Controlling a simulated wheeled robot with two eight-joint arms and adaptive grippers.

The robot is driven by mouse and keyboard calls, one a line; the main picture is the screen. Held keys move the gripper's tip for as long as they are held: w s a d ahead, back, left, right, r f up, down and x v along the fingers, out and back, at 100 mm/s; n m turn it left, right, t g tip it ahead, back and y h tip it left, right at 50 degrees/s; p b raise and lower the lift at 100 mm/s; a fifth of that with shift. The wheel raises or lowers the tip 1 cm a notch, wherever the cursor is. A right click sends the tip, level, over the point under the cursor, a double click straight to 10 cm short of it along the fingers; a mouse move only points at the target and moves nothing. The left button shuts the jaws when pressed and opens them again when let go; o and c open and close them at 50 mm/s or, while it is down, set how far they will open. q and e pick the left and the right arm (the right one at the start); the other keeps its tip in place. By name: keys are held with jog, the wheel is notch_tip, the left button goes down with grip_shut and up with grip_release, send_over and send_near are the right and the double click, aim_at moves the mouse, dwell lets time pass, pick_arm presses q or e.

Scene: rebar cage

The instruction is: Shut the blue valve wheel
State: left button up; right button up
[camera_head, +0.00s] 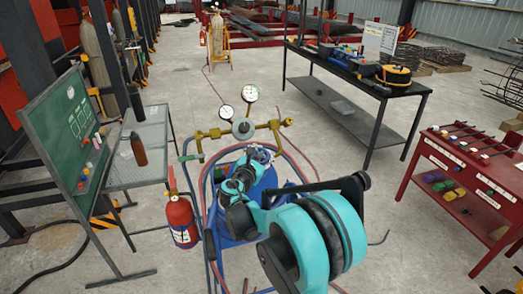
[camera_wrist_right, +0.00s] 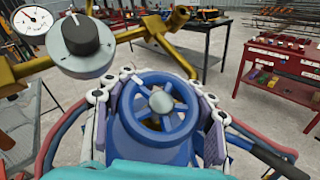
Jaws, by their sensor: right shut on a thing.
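The blue valve wheel (camera_wrist_right: 176,123) faces the camera in the middle of the right wrist view, with a pale round hub, several spokes and a white mark at its upper left. My right gripper (camera_wrist_right: 160,84) has a finger on each side of the wheel and is shut on it. In the head view my right gripper (camera_head: 258,154) reaches down over the blue equipment below the gauges and mostly hides the wheel. My left gripper is in neither view.
A brass manifold (camera_head: 207,133) with two white gauges (camera_head: 250,94) and a grey knob (camera_wrist_right: 82,43) stands just behind the wheel. Red and blue hoses (camera_head: 301,157) curve around it. A fire extinguisher (camera_head: 180,216) stands at left, a red table (camera_head: 450,180) at right.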

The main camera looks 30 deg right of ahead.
jog(key=shift+s+d+f+m+g+h+p, duration=0.1)
jog(key=shift+s+m+g+h+p, duration=0.15)
jog(key=shift+m+g, duration=0.6)
jog(key=shift+d+m+g+h+p, duration=0.15)
jog(key=shift+m+g+h, duration=0.2)
jog(key=shift+m+g, duration=0.45)
jog(key=o, duration=1.4)
jog(key=shift+a, duration=0.1)
jog(key=v, duration=1.2)
